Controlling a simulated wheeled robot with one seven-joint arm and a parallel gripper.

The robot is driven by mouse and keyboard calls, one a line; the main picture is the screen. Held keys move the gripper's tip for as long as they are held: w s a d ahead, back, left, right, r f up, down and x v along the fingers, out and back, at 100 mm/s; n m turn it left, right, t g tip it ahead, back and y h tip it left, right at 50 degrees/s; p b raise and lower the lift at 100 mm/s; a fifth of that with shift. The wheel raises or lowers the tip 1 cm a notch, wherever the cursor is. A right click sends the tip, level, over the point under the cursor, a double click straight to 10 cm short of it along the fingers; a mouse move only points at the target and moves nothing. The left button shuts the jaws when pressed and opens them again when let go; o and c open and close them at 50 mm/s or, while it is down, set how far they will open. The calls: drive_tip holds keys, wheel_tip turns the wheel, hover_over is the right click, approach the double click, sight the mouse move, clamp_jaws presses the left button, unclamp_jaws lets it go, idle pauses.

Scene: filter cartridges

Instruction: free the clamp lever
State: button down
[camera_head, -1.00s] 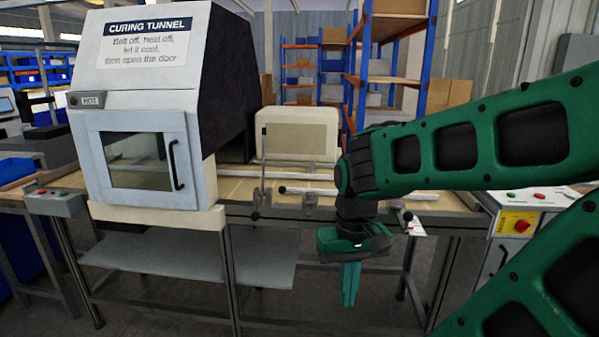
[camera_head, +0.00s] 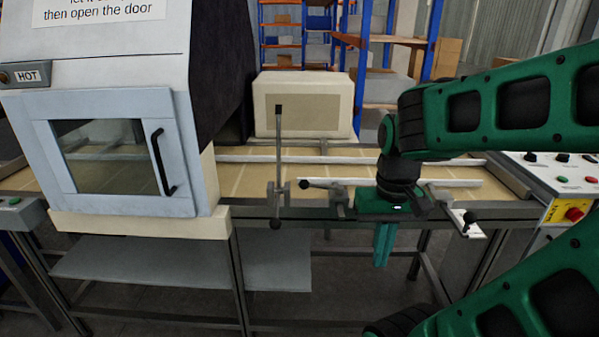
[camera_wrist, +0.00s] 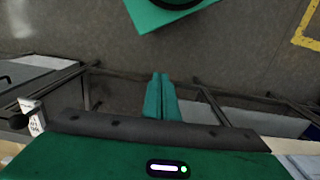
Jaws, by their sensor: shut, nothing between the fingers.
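My gripper (camera_head: 382,246) points down in front of the conveyor's front rail, its green fingers shut together with nothing between them. The closed fingers also show in the wrist view (camera_wrist: 161,98). A clamp lever with a black knob (camera_head: 318,186) sits on the rail left of my gripper, its arm lying roughly level with the knob to the left. Further left, another clamp fitting (camera_head: 278,190) has an upright rod with dark ends. A third black-knobbed piece (camera_head: 467,221) is right of my gripper. I cannot tell which clamp is the task's. My gripper touches none of them visibly.
The curing tunnel (camera_head: 120,205) stands left, its windowed door shut, with a HOT label (camera_head: 27,76). A control panel (camera_head: 565,185) with a red button on yellow is at right. A cream box-like hood (camera_head: 305,88) stands behind the belt. A grey lower shelf (camera_head: 190,268) lies below.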

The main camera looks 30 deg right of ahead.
drive_tip(key=w+r+t, duration=0.1)
drive_tip(key=w+r, duration=0.2)
drive_tip(key=w, duration=0.7)
drive_tip(key=w+d+r+n+t+h, duration=0.1)
drive_tip(key=w+r, duration=0.3)
drive_tip(key=w, duration=0.7)
drive_tip(key=w+d+r+t, duration=0.1)
drive_tip(key=w+r, duration=0.3)
drive_tip(key=w, duration=0.6)
drive_tip(key=shift+w+d+n+t+h, duration=0.2)
drive_tip(key=shift+w+n+t+h, duration=0.15)
drive_tip(key=shift+n+t+h, duration=0.05)
drive_tip(key=shift+f, duration=0.1)
drive_tip(key=x, duration=1)
drive_tip(key=shift+a, duration=0.15)
